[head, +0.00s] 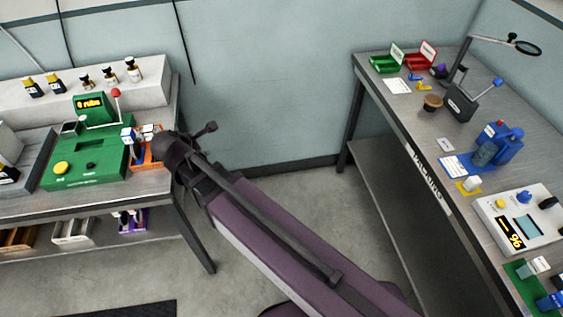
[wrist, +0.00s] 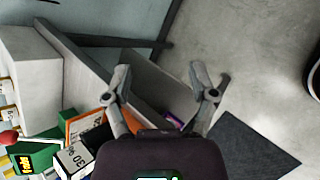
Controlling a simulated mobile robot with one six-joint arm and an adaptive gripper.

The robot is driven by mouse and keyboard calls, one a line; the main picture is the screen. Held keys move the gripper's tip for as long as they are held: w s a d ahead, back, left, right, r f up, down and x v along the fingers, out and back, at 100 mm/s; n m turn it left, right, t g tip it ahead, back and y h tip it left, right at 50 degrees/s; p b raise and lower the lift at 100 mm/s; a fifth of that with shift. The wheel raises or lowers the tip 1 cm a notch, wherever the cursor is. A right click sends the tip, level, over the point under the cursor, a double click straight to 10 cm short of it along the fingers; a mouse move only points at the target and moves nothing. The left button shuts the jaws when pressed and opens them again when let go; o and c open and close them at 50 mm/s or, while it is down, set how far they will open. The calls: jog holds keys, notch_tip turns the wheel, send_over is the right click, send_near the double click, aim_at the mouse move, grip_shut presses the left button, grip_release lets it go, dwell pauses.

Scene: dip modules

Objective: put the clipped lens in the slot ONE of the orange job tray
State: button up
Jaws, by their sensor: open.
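The orange job tray (head: 138,163) sits at the right end of the left bench, beside a green machine. My arm partly covers it, and its slot labels cannot be read. White and blue pieces (head: 128,136) show at the tray. In the wrist view the orange tray (wrist: 85,121) is at lower left, beside a white labelled block (wrist: 75,157). My gripper (wrist: 161,82) is open with nothing between its fingers, off the bench's right edge. In the head view my gripper (head: 200,136) is near the tray's right side. I cannot pick out the clipped lens.
The green machine (head: 84,174) has a red-knobbed lever. Bottles (head: 84,80) line the raised shelf behind. Bins (head: 72,231) stand on the lower shelf. The right bench (head: 421,128) holds green and red bins, a magnifier and devices. Open floor lies between the benches.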

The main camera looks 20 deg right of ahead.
jog(key=s+d+f+m+g+y, duration=0.2)
jog(key=s+d+m+g, duration=0.2)
jog(key=d+m, duration=0.6)
jog(key=s+d+f+m+g+y, duration=0.2)
jog(key=s+d+m, duration=0.3)
jog(key=d+m, duration=0.6)
jog(key=shift+s+d+f+g, duration=0.25)
jog(key=shift+d+f+g, duration=0.35)
jog(key=shift+d+g, duration=0.3)
jog(key=shift+c, duration=1.2)
